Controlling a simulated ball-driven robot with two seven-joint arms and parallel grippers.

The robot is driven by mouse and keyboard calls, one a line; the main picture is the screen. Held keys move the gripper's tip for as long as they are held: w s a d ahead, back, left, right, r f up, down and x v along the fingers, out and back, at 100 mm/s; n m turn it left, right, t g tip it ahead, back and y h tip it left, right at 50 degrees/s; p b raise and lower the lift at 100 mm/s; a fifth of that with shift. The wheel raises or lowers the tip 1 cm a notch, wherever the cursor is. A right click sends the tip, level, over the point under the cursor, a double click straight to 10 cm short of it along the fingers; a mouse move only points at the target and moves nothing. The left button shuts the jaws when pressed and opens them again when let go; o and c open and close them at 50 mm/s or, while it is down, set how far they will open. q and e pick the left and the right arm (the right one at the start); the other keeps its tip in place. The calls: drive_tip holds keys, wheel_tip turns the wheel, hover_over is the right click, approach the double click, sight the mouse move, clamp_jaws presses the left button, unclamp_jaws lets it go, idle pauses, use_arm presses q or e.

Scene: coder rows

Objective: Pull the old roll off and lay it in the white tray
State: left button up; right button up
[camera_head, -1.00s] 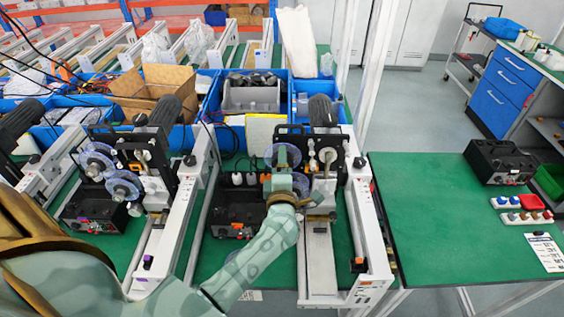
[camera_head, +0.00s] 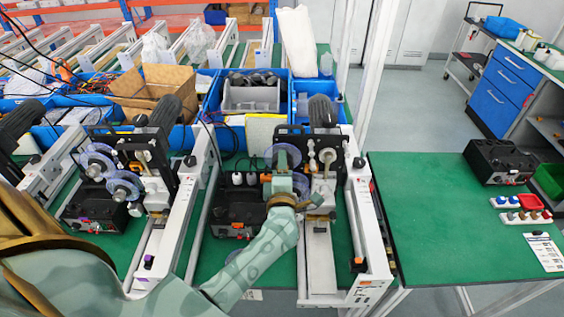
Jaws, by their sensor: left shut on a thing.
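The coder machine in the middle has a black upright plate (camera_head: 341,158) with round reels on its face. A clear purple-tinted roll (camera_head: 269,154) sits at the plate's left side, mostly hidden behind my left gripper. My left gripper (camera_head: 283,160) comes up from below in front of this roll and is shut on it. Its fingertips and their exact contact are hard to see. A second reel with a pale hub (camera_head: 327,156) is just to the right. I cannot make out a white tray for certain. My right gripper is not in view.
A similar machine with two clear rolls (camera_head: 122,185) stands to the left. Blue bins (camera_head: 212,97) line the back. On the right, the green table (camera_head: 430,225) is largely clear, with a black box (camera_head: 498,162) and small button strips (camera_head: 526,217) at its far side.

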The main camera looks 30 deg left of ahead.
use_arm(q)
drive_tip(key=shift+p+v, duration=0.65)
drive_tip(key=shift+v, duration=1.9)
drive_tip(key=shift+s, duration=0.1)
